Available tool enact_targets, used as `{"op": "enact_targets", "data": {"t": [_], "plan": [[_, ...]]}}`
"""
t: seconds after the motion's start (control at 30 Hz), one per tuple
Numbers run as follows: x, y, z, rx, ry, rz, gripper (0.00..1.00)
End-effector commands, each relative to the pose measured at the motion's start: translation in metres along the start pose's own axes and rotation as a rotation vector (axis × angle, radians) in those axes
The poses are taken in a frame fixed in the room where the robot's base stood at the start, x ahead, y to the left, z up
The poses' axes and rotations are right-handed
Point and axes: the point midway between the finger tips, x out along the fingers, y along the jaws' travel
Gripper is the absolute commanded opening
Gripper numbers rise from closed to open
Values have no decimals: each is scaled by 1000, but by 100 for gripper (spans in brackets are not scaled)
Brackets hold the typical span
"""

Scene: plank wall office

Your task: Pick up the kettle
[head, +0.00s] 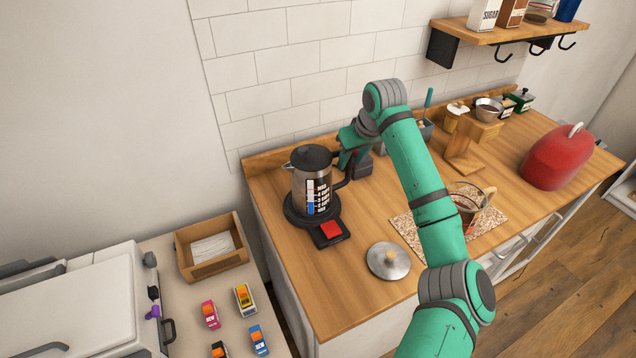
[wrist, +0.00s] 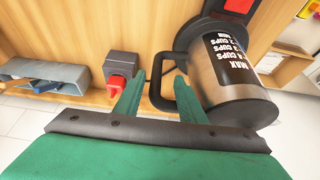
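The kettle (head: 300,188) is silver with a black lid, a black handle and a cup scale on its side. It stands upright on its black base (head: 297,215) on the wooden counter. It also shows in the wrist view (wrist: 232,92), at the right. My gripper (head: 347,160) is at the handle side of the kettle. The far side of the kettle is hidden.
A silver lid (head: 388,261) lies in front on the counter (head: 345,285). A glass pot (head: 468,208) stands on a speckled mat (head: 407,228), partly behind my arm. A dark block with a red part (wrist: 120,72) is left of the fingers. A red container (head: 557,158) is farther right.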

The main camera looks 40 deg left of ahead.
Motion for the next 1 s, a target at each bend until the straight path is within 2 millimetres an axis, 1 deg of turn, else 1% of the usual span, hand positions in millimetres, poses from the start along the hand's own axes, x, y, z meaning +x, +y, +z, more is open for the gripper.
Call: {"op": "enact_targets", "data": {"t": [0.23,0.33,0.47,0.67,0.77,0.8,0.83,1.0], "plan": [[32,6,2,0,-3,-1,36],[44,5,1,-2,-3,-2,36],[51,5,1,-2,-1,-2,36],[51,5,1,-2,-1,-2,36],[51,4,1,-2,-1,-2,15],[51,4,1,-2,-1,-2,5],[51,4,1,-2,-1,-2,0],[51,4,1,-2,-1,-2,0]]}}
